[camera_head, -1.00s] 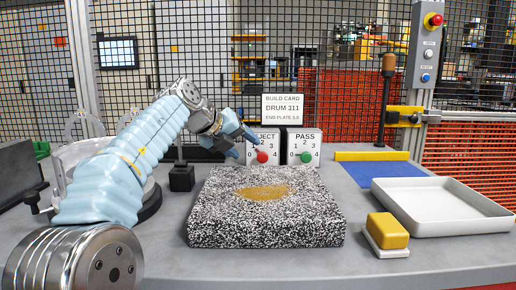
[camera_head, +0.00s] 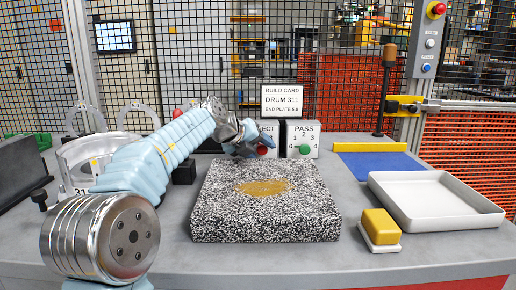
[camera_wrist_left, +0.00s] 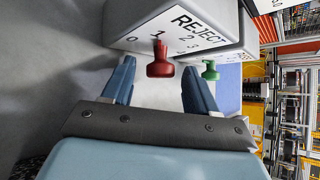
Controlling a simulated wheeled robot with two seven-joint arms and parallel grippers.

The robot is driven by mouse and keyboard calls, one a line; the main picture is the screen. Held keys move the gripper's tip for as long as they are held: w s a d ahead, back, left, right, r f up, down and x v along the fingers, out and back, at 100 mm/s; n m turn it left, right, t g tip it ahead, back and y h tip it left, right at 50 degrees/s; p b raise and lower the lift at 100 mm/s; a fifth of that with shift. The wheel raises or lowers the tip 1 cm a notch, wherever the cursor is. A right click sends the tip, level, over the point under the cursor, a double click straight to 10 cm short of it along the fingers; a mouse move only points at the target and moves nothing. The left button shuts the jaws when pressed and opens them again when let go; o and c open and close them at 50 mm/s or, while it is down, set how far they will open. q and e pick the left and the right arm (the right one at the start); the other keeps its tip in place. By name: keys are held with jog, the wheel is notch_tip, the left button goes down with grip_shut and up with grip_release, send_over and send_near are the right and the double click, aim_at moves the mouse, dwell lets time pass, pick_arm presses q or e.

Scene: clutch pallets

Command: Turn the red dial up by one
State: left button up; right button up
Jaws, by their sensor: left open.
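The red dial (camera_head: 262,150) sits on the front of the white REJECT box (camera_head: 268,130), partly hidden by my left gripper (camera_head: 246,146) in the head view. In the left wrist view the red dial (camera_wrist_left: 160,65) stands out from the box face (camera_wrist_left: 215,35), close to the printed 1; its exact setting is hard to tell. My left gripper (camera_wrist_left: 158,78) is open, its blue fingertips on either side of the red dial, with visible gaps. The green dial (camera_head: 305,149) is on the PASS box (camera_head: 304,131) at right. My right gripper is not in view.
A speckled block (camera_head: 265,225) with a tan patch lies in front of the boxes. A build card (camera_head: 283,101) stands behind them. A yellow-topped block (camera_head: 380,227), white tray (camera_head: 440,217) and blue mat (camera_head: 380,165) are at right. A mesh fence closes the back.

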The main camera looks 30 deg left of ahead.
pick_arm(q)
jog(key=c, duration=1)
jog(key=shift+c, duration=0.2)
jog(key=shift+d+r, duration=0.1)
jog(key=shift+w+m+g+y, duration=0.1)
jog(key=shift+m+g+y, duration=0.2)
jog(key=shift+g+y, duration=0.15)
jog(key=shift+w+d+r+m+g+y, duration=0.15)
jog(key=shift+m+g+y, duration=0.45)
jog(key=shift+y, duration=0.35)
jog(key=g+y, duration=0.1)
jog(key=m+g+y, duration=0.1)
jog(key=y, duration=0.1)
jog(key=shift+d, duration=0.25)
